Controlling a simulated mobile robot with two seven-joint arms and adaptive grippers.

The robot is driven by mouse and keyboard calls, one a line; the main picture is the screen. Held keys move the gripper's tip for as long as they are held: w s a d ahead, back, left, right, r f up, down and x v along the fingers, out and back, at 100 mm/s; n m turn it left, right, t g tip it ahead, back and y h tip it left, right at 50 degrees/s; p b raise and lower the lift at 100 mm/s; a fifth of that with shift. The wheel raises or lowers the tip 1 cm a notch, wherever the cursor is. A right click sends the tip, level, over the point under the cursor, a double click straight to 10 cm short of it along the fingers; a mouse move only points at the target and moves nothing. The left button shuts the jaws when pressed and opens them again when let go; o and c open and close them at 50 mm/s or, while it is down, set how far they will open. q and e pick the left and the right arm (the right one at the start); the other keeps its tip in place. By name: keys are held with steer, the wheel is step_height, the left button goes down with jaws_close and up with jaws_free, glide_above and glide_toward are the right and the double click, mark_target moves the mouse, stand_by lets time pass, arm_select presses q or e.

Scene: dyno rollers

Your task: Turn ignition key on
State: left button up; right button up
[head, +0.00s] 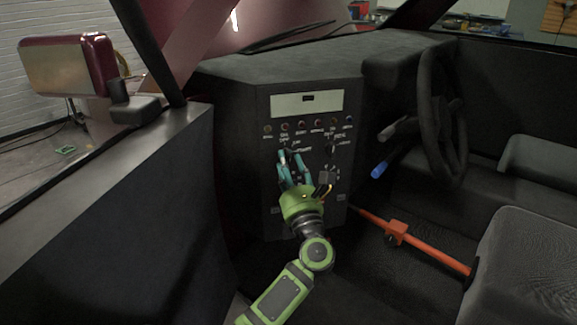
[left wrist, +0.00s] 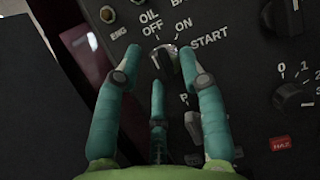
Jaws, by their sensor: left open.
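The ignition switch (left wrist: 166,64) shows in the left wrist view as a small dark key knob in a silvery ring on the black panel (head: 312,125). OFF, ON and START are printed around it. Its exact pointing is hard to tell. My left gripper (left wrist: 160,60) is open, with two teal fingertips on either side of the switch and a third finger below it. Contact with the key cannot be made out. In the head view the left gripper (head: 291,155) is at the panel's left part, and its fingers largely hide the switch. My right gripper is not in view.
A row of small indicator lights crosses the panel above the switch. Dark rotary knobs (left wrist: 292,97) sit to its right. The steering wheel (head: 437,115), a blue-ended lever (head: 379,169), an orange bar (head: 440,256) and seats are farther right. The door (head: 110,200) is at left.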

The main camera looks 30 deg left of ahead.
arm_select(q)
jaws_close()
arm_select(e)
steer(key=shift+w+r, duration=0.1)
arm_select(q)
steer(key=shift+m, duration=0.3)
steer(key=shift+s+a+r+m+t+h+p, duration=0.1)
steer(key=shift+m+t+h+p, duration=0.65)
steer(key=shift+m+p, duration=1.35)
steer(key=shift+d+r+m+t+h+p, duration=0.1)
steer(key=shift+m+t+h+p, duration=0.15)
steer(key=shift+m+h+p, duration=1.35)
steer(key=shift+s+a+m+t+h+p, duration=0.1)
steer(key=shift+m+t+h+p, duration=0.4)
steer(key=shift+m+p, duration=2)
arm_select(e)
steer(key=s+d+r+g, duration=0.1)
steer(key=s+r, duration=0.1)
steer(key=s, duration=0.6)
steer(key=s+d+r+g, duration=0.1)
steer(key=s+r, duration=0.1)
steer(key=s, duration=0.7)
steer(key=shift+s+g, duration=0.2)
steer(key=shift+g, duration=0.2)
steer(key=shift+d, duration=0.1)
arm_select(q)
jaws_free()
